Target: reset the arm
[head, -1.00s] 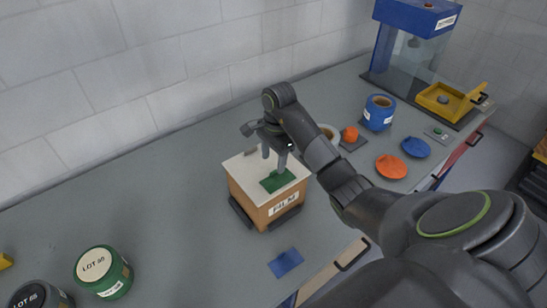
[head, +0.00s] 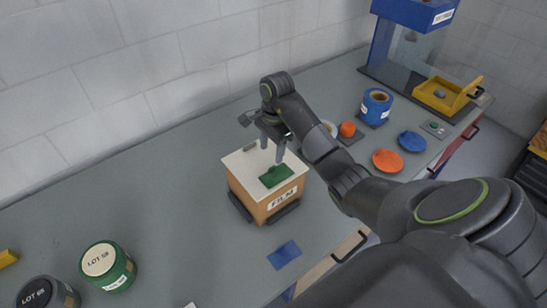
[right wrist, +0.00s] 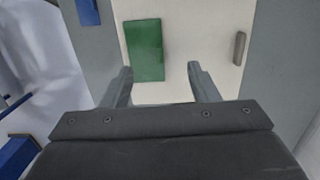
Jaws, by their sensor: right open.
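My right arm comes in from the right in the head view. Its gripper (head: 272,153) is open and empty above the film box (head: 262,199), a wooden block with a pale top and a FILM label. A green patch (head: 276,176) lies on the box top. In the right wrist view, the open fingers (right wrist: 160,82) point at the pale top, and the green patch (right wrist: 144,50) lies just beyond the left finger. My left gripper is not in view.
Green (head: 106,264) and dark (head: 46,293) lot canisters stand at the left. A blue card (head: 284,255) lies in front of the box. A blue roll (head: 375,106), orange disc (head: 386,160), blue disc (head: 412,142) and yellow tray (head: 440,95) are at the right. The table's back left is clear.

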